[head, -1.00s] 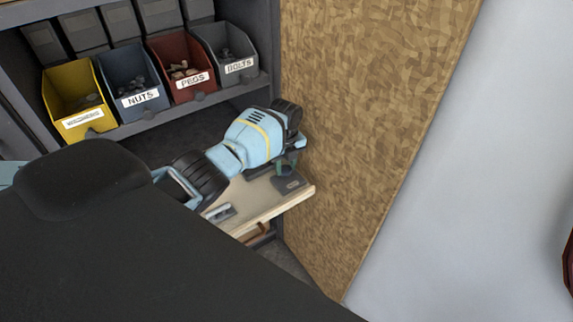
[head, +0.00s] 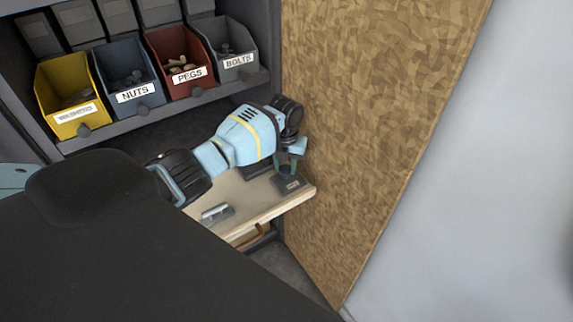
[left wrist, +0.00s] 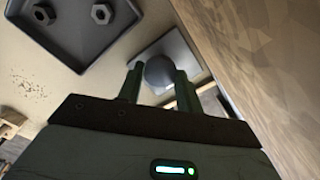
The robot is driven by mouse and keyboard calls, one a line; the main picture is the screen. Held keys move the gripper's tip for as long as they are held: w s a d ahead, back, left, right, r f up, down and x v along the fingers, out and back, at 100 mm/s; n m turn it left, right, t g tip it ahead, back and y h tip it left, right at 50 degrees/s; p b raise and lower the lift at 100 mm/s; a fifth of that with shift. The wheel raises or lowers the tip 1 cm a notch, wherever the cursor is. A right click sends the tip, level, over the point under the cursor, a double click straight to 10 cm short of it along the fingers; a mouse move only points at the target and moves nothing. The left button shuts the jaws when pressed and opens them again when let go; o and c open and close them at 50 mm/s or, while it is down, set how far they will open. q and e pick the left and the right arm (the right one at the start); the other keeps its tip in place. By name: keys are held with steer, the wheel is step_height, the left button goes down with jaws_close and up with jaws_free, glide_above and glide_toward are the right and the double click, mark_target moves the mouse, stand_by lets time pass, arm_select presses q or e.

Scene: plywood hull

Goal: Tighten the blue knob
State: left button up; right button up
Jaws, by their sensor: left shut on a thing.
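My left gripper (head: 286,166) is low over the right end of the workbench (head: 245,207), pointing down, partly hidden by my light-blue wrist. In the left wrist view its two green fingers (left wrist: 158,88) are shut on a round knob (left wrist: 160,71), one finger on each side. The knob looks dark grey there; its blue colour does not show clearly. It sits over a square grey plate (left wrist: 186,52). In the head view a dark labelled plate (head: 291,184) lies on the bench below the gripper, and the knob cannot be made out. My right gripper is not in view.
A plywood wall (head: 380,110) stands close on the right of the bench. Yellow (head: 70,95), nuts (head: 130,80), pegs (head: 183,63) and bolts (head: 232,50) bins stand on a shelf behind. A grey metal piece (head: 216,214) lies on the bench. The wrist view shows a tray (left wrist: 68,45) with hex nuts.

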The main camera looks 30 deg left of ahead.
mark_target(285, 168)
arm_select(q)
steer(key=shift+w+r+m, duration=0.2)
steer(key=shift+r+m, duration=0.1)
steer(key=shift+r, duration=0.05)
steer(key=o, duration=0.8)
steer(key=shift+o, duration=0.9)
steer(key=shift+s+f, duration=0.15)
steer(key=shift+f, duration=0.05)
steer(key=shift+r+p, duration=0.3)
steer(key=shift+r, duration=3.65)
